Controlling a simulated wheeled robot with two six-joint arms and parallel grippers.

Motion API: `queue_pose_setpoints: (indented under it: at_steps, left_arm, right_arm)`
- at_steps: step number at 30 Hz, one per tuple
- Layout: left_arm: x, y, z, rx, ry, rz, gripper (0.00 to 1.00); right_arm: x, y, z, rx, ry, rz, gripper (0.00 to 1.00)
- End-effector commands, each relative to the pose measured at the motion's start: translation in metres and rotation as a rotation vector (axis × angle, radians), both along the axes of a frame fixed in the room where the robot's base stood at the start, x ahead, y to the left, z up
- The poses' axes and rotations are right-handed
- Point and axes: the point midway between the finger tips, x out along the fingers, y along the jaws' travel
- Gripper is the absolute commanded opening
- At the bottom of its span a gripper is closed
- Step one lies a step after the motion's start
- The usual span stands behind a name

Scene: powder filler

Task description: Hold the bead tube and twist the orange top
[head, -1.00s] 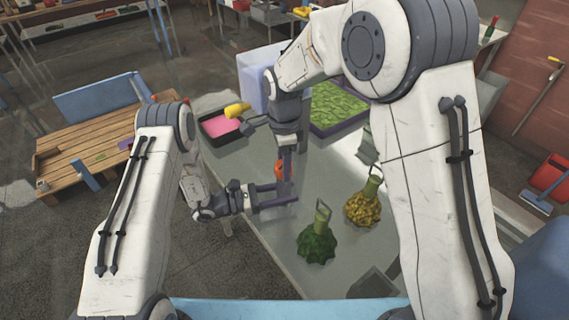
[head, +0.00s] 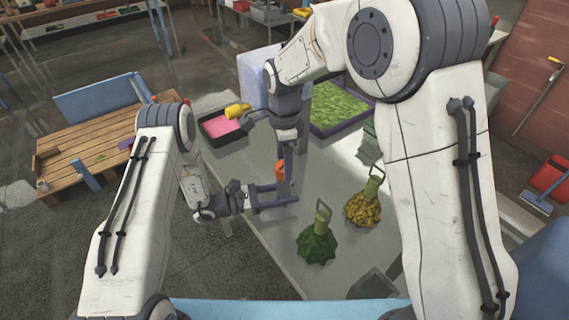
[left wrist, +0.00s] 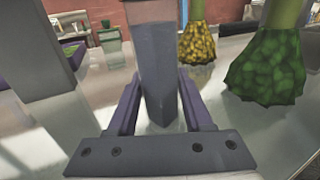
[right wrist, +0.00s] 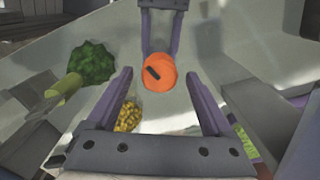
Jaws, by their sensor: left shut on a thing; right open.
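The bead tube (left wrist: 158,60) stands upright in the left wrist view, a clear, greyish tube between the fingers of my left gripper (left wrist: 160,108). My left gripper (head: 290,194) is shut on it above the table in the head view. The orange top (head: 280,169) shows beside the right gripper's fingers in the head view. From above, in the right wrist view, the orange top (right wrist: 159,72) is round with a dark bar mark. My right gripper (right wrist: 165,95) is open, pointing down, with its fingers apart on either side of the top's lower edge and not closed on it.
A green beaded flask (head: 318,245) and a yellow beaded flask (head: 363,208) stand on the grey table (head: 260,215), right of the grippers. Behind are a pink-filled tray (head: 220,125), a yellow tool (head: 237,111) and a green-filled tray (head: 335,108).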

Motion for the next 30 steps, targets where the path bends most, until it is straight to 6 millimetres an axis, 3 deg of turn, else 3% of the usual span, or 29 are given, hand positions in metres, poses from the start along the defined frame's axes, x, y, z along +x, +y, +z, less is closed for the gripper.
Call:
queue_pose_setpoints:
  at_steps: [9,15,30]
  left_arm:
    - [0.000,0.000,0.000,0.001,0.000,0.001,0.00]
    - [0.000,0.000,0.000,0.001,0.000,0.001,0.00]
    - [0.000,0.000,0.000,0.001,0.000,0.001,0.00]
  right_arm:
    - [0.001,0.000,0.069,0.002,-0.006,0.000,0.85]
    - [0.001,0.000,0.097,0.002,-0.004,-0.001,0.85]
    - [0.001,0.000,0.105,0.001,-0.002,-0.001,0.85]
